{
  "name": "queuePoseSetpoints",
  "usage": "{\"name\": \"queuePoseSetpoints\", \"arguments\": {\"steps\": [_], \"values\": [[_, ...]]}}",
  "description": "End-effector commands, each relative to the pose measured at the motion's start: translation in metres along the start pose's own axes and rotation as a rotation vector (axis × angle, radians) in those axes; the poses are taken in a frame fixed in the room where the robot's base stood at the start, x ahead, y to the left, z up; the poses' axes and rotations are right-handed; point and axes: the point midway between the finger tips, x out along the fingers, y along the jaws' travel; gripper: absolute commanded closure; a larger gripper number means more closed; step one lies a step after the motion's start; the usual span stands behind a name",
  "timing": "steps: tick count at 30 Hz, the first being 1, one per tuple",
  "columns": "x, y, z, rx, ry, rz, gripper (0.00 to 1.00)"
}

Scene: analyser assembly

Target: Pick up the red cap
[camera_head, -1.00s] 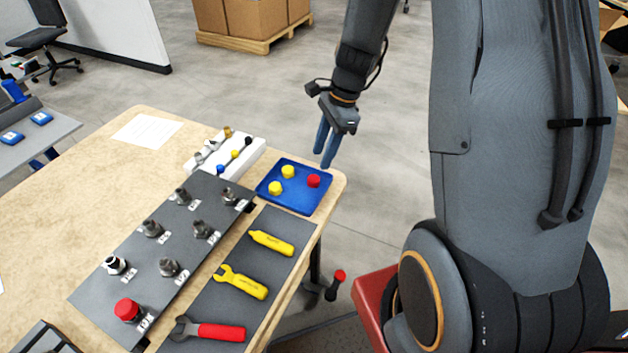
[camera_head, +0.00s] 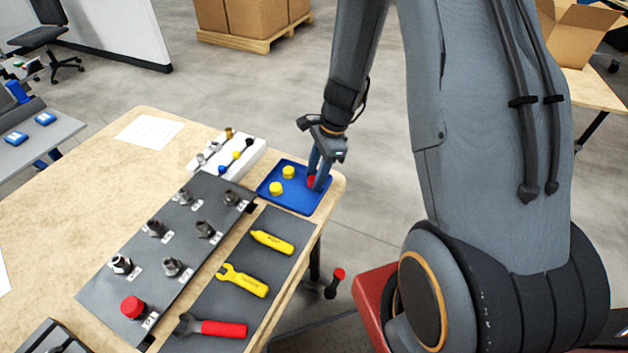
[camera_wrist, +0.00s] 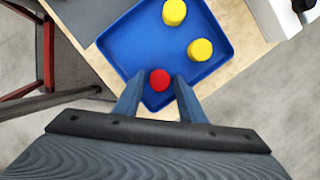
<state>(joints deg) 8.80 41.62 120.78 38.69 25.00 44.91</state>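The red cap (camera_wrist: 160,80) sits in the blue tray (camera_wrist: 128,42) near its corner, and two yellow caps (camera_wrist: 174,12) (camera_wrist: 200,49) sit in the same tray. My gripper (camera_wrist: 159,82) is over the tray with its two fingers apart, one on each side of the red cap. I cannot tell whether the fingers touch it. In the head view the red cap (camera_head: 311,182) is partly hidden by my gripper (camera_head: 318,182). Another red cap (camera_head: 132,307) is on a fitting on the dark grey plate.
The dark plate (camera_head: 150,265) with several metal fittings lies left of the tray. A grey mat (camera_head: 215,305) holds yellow and red-handled tools. A white rack (camera_head: 240,160) stands behind the tray. The wooden table (camera_head: 95,200) ends just right of the tray.

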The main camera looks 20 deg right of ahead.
Motion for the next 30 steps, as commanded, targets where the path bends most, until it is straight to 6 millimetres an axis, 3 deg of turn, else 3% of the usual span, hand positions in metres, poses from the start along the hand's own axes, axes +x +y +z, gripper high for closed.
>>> {"name": "queuePoseSetpoints", "arguments": {"steps": [1, 5, 6, 20, 30], "values": [[0.000, 0.000, 0.000, 0.000, 0.000, 0.000, 0.70], [0.000, 0.000, 0.000, 0.000, 0.000, 0.000, 0.92], [0.000, 0.000, 0.000, 0.000, 0.000, 0.000, 0.93], [-0.006, 0.000, 0.002, -0.001, 0.000, -0.001, 0.93], [-0.048, -0.001, 0.013, -0.003, 0.000, -0.004, 0.93]]}}
